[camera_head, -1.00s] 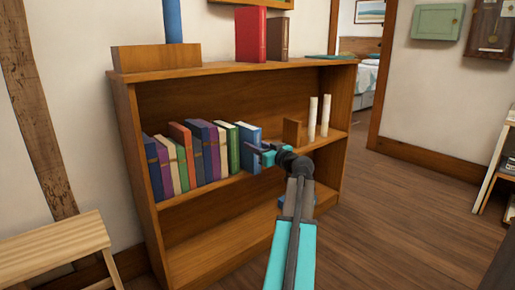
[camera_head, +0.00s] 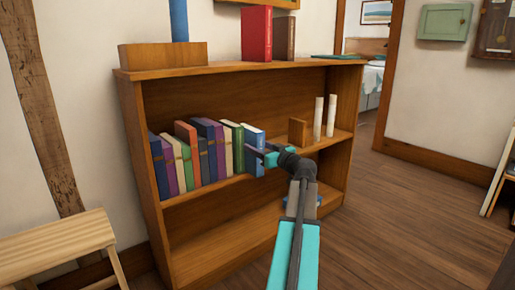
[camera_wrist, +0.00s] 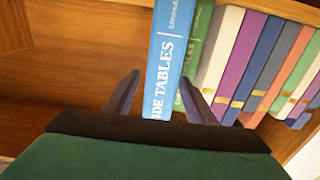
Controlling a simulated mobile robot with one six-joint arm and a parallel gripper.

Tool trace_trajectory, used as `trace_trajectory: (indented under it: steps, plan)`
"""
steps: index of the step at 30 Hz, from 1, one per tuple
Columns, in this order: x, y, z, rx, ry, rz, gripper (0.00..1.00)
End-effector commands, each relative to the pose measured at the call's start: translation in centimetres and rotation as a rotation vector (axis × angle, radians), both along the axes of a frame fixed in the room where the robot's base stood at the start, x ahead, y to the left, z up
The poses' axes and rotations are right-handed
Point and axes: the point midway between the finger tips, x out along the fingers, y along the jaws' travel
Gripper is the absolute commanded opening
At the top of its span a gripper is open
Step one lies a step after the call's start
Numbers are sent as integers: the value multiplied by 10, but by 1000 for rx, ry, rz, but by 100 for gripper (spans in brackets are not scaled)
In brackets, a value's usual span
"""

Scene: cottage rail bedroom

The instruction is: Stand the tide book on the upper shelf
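The tide book (camera_head: 253,138) is blue with white lettering ending in "DE TABLES". It stands upright on the upper shelf (camera_head: 345,137) inside the bookcase, at the right end of the book row. In the wrist view the tide book (camera_wrist: 168,60) shows between my gripper's (camera_wrist: 160,95) two spread fingers, with a visible gap on the left. The right finger overlaps the book's edge and the green book beside it. In the head view my gripper (camera_head: 262,154) is at the tide book's front. Whether a finger touches it is unclear.
Several books (camera_head: 190,155) stand left of the tide book. A brown block (camera_head: 298,132) and two white cylinders (camera_head: 325,117) stand to its right, with bare shelf between. A stool (camera_head: 60,240) is at left.

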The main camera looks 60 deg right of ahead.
Motion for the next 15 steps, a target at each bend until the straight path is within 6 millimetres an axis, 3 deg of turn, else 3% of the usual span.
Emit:
trace_trajectory:
  steps: [15]
  plan:
    - [-7,3,-2,1,4,0,53]
